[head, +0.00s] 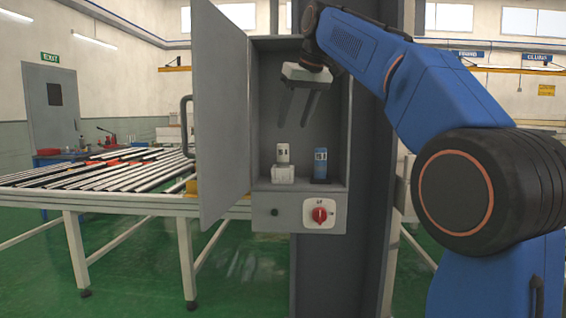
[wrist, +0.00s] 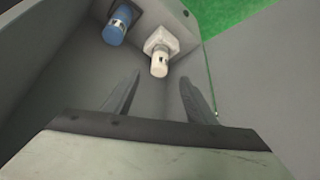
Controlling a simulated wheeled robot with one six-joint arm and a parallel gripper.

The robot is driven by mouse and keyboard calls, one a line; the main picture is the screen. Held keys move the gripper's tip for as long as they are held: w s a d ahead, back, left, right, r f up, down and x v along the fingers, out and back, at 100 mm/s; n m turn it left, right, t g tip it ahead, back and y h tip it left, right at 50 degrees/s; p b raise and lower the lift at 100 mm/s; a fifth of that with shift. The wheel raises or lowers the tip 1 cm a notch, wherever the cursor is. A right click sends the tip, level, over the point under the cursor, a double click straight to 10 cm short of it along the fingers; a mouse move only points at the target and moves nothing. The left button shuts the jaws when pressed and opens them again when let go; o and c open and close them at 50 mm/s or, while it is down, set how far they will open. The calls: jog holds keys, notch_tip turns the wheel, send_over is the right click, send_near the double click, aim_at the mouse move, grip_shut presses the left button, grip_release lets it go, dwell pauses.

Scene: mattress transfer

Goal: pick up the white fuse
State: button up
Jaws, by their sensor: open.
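The white fuse (head: 283,154) stands upright in a white base (head: 283,174) on the floor of an open grey cabinet. It also shows in the wrist view (wrist: 159,65), beyond the fingertips and between their lines. My gripper (head: 296,123) is inside the cabinet, above the white fuse, fingers pointing down. Its fingers are apart with nothing between them; in the wrist view the gripper (wrist: 160,78) shows the same gap. A blue fuse (head: 320,160) stands to the right of the white one, in a dark base.
The cabinet door (head: 222,110) hangs open on the left. A red rotary switch (head: 319,214) sits on the panel below the cabinet. The cabinet's right wall (head: 342,130) is close to the blue fuse. A roller table (head: 110,195) stands at the left.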

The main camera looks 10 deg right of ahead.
aim_at(286, 148)
jog(key=x, duration=0.6)
jog(key=shift+w+f, duration=0.1)
jog(key=shift+f, duration=0.25)
jog(key=shift+s+x, duration=0.2)
jog(key=shift+x, duration=2.5)
jog(key=c, duration=1.2)
